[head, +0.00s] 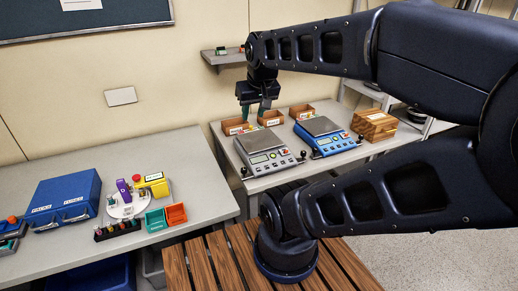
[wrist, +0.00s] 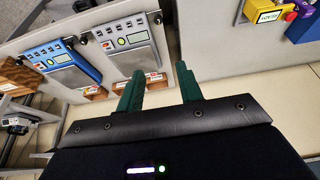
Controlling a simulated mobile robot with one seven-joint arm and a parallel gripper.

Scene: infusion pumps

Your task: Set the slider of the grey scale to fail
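The grey scale (head: 268,158) stands on the right-hand table, with a flat metal pan and a front panel with a small display and buttons. Dark knobs stick out at both front corners. Its slider and the fail mark are too small to make out. In the wrist view the grey scale (wrist: 133,42) appears turned over, left of the fingers.
A blue scale (head: 327,137) stands right of the grey one. Wooden bins (head: 271,118) line the table's back, and a wooden box (head: 374,125) is at its right. A wall shelf (head: 224,57) is behind my gripper. The left table holds a blue case (head: 62,199).

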